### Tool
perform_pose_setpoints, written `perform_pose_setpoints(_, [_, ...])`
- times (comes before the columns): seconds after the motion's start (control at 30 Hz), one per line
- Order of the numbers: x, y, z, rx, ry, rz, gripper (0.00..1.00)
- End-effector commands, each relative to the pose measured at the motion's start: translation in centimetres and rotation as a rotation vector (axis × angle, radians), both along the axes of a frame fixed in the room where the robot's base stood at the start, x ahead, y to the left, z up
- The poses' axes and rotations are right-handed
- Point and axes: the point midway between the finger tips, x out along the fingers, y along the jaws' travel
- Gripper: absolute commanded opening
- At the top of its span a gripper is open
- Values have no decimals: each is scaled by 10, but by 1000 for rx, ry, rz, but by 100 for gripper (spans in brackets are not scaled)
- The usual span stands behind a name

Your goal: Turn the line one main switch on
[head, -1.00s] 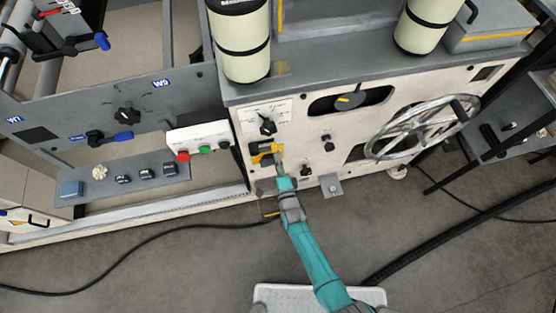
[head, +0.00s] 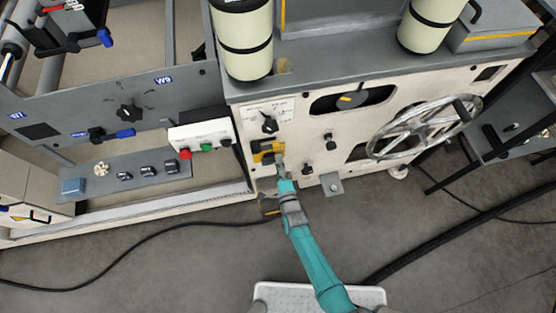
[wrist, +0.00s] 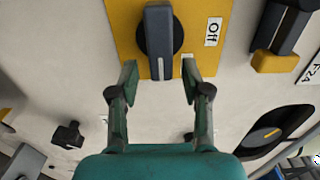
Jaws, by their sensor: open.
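A rotary switch (wrist: 159,35) with a grey bar handle on a black round base sits on a yellow plate (wrist: 125,22). An "Off" label (wrist: 213,32) is on the plate's right side in the wrist view. The handle lies upright in that picture, its lower end toward my gripper. No line number is readable on it. The yellow plate also shows in the head view (head: 262,147). My gripper (wrist: 158,80) is open, with its fingertips to the left and right of the handle's lower end. I see no clear contact. In the head view my gripper (head: 279,162) partly covers the switch.
Another dark handle (wrist: 283,28) with a yellow base is at the wrist view's upper right. Black knobs (head: 269,124) (head: 330,142) and a large handwheel (head: 425,127) share the cream panel. A metal bracket (head: 332,186) sticks out low. Cables (head: 150,238) cross the floor.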

Motion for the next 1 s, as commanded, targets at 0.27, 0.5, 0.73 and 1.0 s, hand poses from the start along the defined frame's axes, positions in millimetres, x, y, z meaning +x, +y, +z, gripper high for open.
perform_pose_setpoints(0.27, [-52,-14,-2,-2,4,3,48])
perform_pose_setpoints(0.5, [-88,-23,-1,-2,3,4,48])
perform_pose_setpoints(0.73, [-102,-27,-1,-3,2,4,48])
perform_pose_setpoints(1.0, [-103,-28,-1,-3,2,3,48])
